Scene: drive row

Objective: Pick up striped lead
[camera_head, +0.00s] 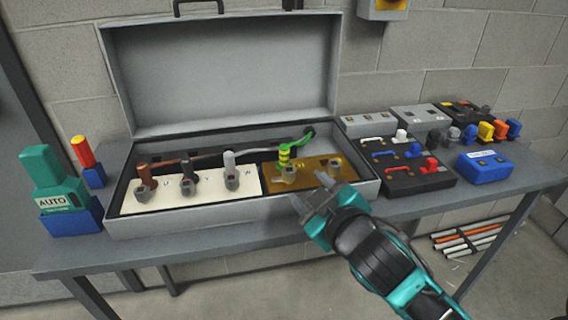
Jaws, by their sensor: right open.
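The striped lead (285,155) is green and yellow. It stands upright at its lug end on a brass-coloured plate (345,171) in the right part of the open grey case (220,212), and its green cable bends back toward the case's right rear. My right gripper (312,194) is open and empty. It is over the front edge of the case, to the right of and nearer than the lead, apart from it. My left gripper is not in view.
Brown, black and grey leads (231,171) stand on a white block to the left. A tester (55,185) sits at the table's left. Black boxes with coloured levers (410,170) and a blue box (485,166) stand at the right. The raised lid (225,70) is behind.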

